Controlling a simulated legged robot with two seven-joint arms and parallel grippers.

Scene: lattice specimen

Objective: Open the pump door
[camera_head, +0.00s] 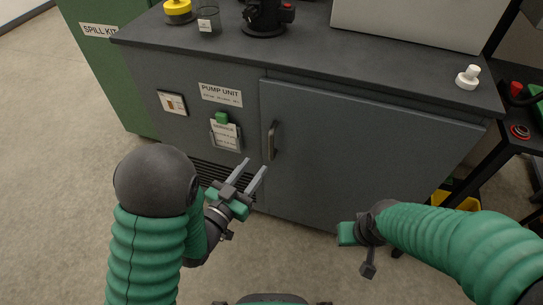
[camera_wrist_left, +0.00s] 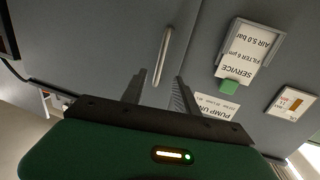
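The pump door (camera_head: 350,150) is the large grey panel on the right half of the cabinet front and looks closed. Its dark vertical handle (camera_head: 271,141) is near the door's left edge and shows in the left wrist view as a light bar (camera_wrist_left: 163,56). My left gripper (camera_head: 256,171) is open and empty, a little below the handle in the head view. In the left wrist view its fingers (camera_wrist_left: 158,88) point toward the door with the handle ahead, apart from them. My right gripper (camera_head: 368,270) is in front of the door's lower part; its fingers are not clear.
A PUMP UNIT label (camera_head: 220,95) and a service card holder (camera_head: 226,134) are on the panel left of the door. A green spill kit cabinet (camera_head: 98,60) stands at left. A black stand (camera_head: 510,130) is at right. Floor is open in front at left.

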